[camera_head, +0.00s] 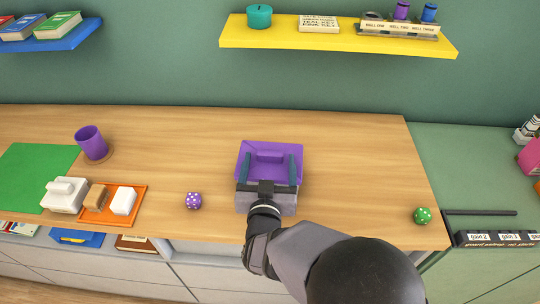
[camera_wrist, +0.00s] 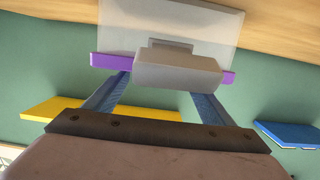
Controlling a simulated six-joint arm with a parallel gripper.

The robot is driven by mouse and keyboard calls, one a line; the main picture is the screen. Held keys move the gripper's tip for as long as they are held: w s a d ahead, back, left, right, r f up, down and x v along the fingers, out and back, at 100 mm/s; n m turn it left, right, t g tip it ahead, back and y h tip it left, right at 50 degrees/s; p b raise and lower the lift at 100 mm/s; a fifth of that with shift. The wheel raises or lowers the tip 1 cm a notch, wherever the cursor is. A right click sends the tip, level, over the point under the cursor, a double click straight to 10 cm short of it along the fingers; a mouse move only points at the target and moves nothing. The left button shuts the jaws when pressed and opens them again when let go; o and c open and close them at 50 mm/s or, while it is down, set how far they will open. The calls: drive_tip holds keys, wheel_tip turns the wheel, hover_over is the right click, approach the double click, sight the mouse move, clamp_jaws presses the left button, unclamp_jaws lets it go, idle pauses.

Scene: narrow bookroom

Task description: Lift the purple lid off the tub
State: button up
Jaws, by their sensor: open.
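The purple lid (camera_head: 270,146) lies on the tub at the middle of the wooden counter, with a raised purple grip on top. The tub (camera_head: 288,207) is greyish, and my wrist hides part of its front. In the wrist view, which is upside down, the lid (camera_wrist: 108,62) shows as a thin purple strip beside the pale translucent tub (camera_wrist: 222,30). A pale grey block (camera_wrist: 178,72) stands out in front of it. My gripper (camera_head: 268,168) is open, its two blue fingers apart over the lid's left and right parts. Whether they touch it I cannot tell.
A purple die (camera_head: 194,200) lies left of the tub, and a green die (camera_head: 423,215) near the right end. An orange tray (camera_head: 98,217), a white lidded dish (camera_head: 62,200) and a purple cup (camera_head: 88,139) stand farther left. A yellow shelf (camera_head: 330,38) hangs behind.

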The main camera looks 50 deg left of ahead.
sight(269, 167)
drive_tip(key=shift+w+a+f, duration=0.1)
drive_tip(key=shift+w+a, duration=0.1)
drive_tip(key=shift+c, duration=0.4)
drive_tip(key=c, duration=1.1)
wheel_tip(269, 167, up, 10)
drive_tip(key=shift+b, duration=0.35)
